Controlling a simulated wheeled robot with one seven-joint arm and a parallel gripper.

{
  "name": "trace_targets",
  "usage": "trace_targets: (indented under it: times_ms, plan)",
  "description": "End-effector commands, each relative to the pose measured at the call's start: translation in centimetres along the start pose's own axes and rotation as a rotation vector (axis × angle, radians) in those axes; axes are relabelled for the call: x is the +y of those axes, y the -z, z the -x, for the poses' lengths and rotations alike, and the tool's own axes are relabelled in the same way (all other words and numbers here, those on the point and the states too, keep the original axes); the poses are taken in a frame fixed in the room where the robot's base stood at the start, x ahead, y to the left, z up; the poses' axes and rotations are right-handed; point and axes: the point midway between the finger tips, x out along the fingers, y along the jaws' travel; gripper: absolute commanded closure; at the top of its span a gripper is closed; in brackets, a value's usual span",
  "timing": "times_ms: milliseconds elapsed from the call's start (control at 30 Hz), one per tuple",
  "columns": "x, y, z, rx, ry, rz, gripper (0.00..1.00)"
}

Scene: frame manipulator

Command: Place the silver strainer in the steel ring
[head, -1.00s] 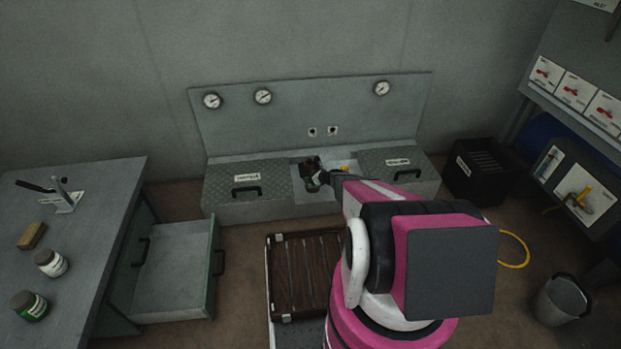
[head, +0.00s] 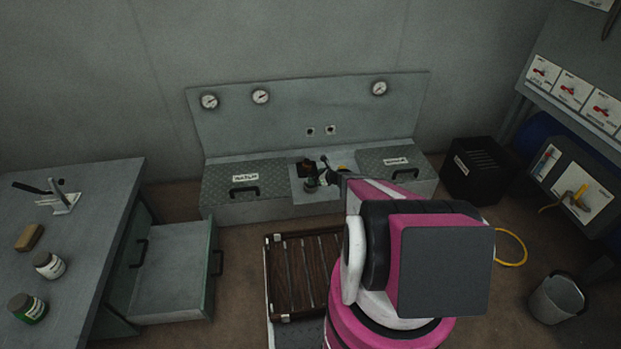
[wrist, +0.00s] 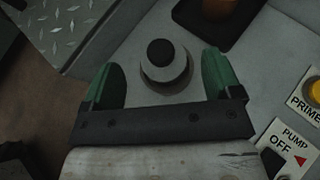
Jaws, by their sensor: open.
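A round pale grey metal piece with a black knob (wrist: 165,62), which looks like the silver strainer, stands on the grey panel between my fingers in the wrist view. A darker grey band curves around its lower side; I cannot tell whether this is the steel ring or the piece's own rim. My gripper (wrist: 160,68) is open, with one green finger on each side of the piece and gaps visible between. In the head view my gripper (head: 316,181) is small and dark over the middle recess of the low bench, and the strainer cannot be made out there.
A brown object on a dark pad (wrist: 228,28) lies just beyond the piece. A textured metal lid (wrist: 75,30) is at left. Labelled controls, including a yellow button (wrist: 315,90), are at right. A wooden slatted crate (head: 290,317) sits before the bench.

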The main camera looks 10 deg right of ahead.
Motion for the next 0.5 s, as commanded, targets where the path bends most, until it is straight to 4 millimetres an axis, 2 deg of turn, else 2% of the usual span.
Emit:
trace_targets:
  times_ms: [33,200,400,500]
  plan:
    - [0.2,-0.1,1.3,0.000,0.001,0.000,0.16]
    - [0.1,-0.1,4.1,0.000,0.000,0.000,0.16]
    - [0.1,-0.1,5.8,0.000,0.000,0.002,0.16]
    - [0.8,-0.9,6.4,0.010,-0.017,0.044,0.16]
